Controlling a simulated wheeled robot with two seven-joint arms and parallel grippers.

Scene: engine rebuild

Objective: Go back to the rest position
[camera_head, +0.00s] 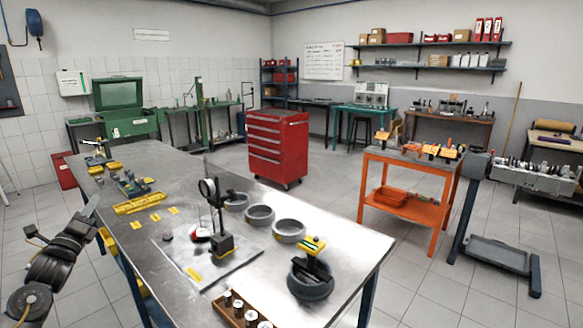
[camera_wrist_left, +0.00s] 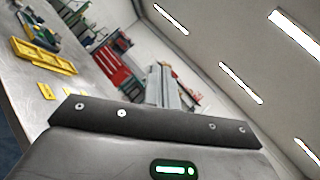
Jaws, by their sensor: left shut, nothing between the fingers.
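My left arm comes in at the lower left of the head view, and its gripper (camera_head: 84,219) is beside the left edge of the steel workbench (camera_head: 340,255). In the left wrist view the gripper's fingers (camera_wrist_left: 163,84) are together with nothing between them. That view is tilted and looks along the bench and up to the ceiling lights. My right gripper is not in view.
On the bench are a yellow rack (camera_head: 139,203), a dial gauge stand (camera_head: 218,240), several grey rings (camera_head: 260,215) and a wooden tray (camera_head: 222,313). A red tool cabinet (camera_head: 278,147) and an orange cart (camera_head: 409,208) stand beyond, with open floor between.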

